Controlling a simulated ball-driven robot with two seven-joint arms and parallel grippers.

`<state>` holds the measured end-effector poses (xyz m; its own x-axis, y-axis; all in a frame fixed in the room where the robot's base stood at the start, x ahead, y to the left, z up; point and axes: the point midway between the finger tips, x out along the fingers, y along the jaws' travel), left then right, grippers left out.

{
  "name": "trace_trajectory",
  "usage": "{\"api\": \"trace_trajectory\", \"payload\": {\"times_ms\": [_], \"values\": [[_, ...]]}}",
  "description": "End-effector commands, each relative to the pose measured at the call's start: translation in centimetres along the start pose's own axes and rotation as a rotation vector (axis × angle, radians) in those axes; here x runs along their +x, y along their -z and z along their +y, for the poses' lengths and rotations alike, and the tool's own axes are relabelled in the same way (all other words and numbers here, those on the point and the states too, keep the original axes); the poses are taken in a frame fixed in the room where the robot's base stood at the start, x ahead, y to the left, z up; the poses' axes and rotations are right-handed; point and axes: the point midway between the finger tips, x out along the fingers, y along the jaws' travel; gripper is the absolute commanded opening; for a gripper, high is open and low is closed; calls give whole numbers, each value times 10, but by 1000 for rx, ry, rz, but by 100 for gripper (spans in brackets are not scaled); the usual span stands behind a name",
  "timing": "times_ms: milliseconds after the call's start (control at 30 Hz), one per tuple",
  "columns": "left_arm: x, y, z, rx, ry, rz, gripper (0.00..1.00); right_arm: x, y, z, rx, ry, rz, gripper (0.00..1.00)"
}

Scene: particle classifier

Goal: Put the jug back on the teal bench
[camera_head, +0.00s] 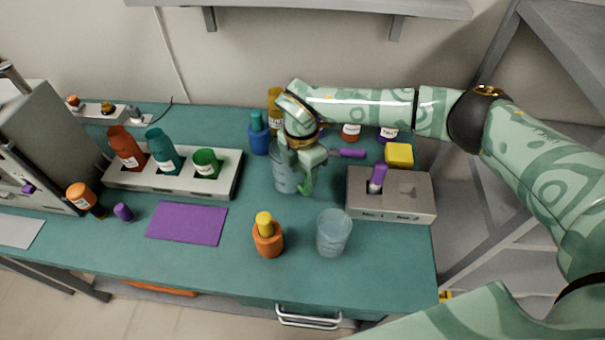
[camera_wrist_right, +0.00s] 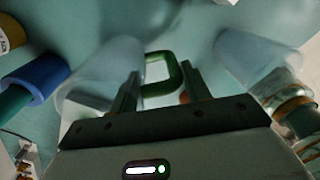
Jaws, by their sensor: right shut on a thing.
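The jug (camera_head: 284,180) is a clear, bluish vessel with a green handle, upright over the middle of the teal bench (camera_head: 375,270). My right gripper (camera_head: 306,170) is shut on its green handle, at the jug's right side. In the right wrist view the handle (camera_wrist_right: 160,56) shows between the fingers of my right gripper (camera_wrist_right: 160,88), with a clear wall of the jug (camera_wrist_right: 92,88) to the left. I cannot tell whether the jug's base touches the bench. My left gripper is not in view.
A clear beaker (camera_head: 333,236) and an orange bottle with a yellow top (camera_head: 268,240) stand in front. A blue bottle (camera_head: 259,136) is close behind the jug's left. A grey two-slot block (camera_head: 415,206) is to the right. A purple mat (camera_head: 187,223) and bottle rack (camera_head: 228,183) lie left.

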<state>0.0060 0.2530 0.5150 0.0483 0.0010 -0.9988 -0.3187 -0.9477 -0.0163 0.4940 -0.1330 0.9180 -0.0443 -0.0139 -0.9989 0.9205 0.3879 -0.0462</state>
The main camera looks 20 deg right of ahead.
Motion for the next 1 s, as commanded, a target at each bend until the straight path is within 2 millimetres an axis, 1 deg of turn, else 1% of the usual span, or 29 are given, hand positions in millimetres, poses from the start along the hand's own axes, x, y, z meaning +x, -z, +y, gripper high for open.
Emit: {"api": "trace_trajectory", "payload": {"times_ms": [33, 67, 267, 400, 433, 500, 733, 833, 933, 1000], "values": [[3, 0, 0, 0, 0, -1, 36, 8, 0, 0, 0, 0, 1, 0], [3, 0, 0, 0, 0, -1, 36, 9, 0, 1, 0, -1, 1, 0], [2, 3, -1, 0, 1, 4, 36, 8, 0, 1, 0, -2, 0, 0], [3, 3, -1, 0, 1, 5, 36, 11, 0, 1, 1, -1, 0, 0], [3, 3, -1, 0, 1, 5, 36, 12, 0, 0, 1, 0, 0, 53], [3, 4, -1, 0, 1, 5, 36, 11, 0, 0, 1, 0, 0, 69], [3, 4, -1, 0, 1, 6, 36, 11, 0, 0, 1, 0, 0, 69], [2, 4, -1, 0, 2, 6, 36, 7, 0, 0, 0, -1, 0, 69], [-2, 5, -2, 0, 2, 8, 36, -7, 0, 1, 0, -3, -1, 69], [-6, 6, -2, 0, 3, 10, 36, -22, -1, 1, 0, -5, -2, 69]]}}
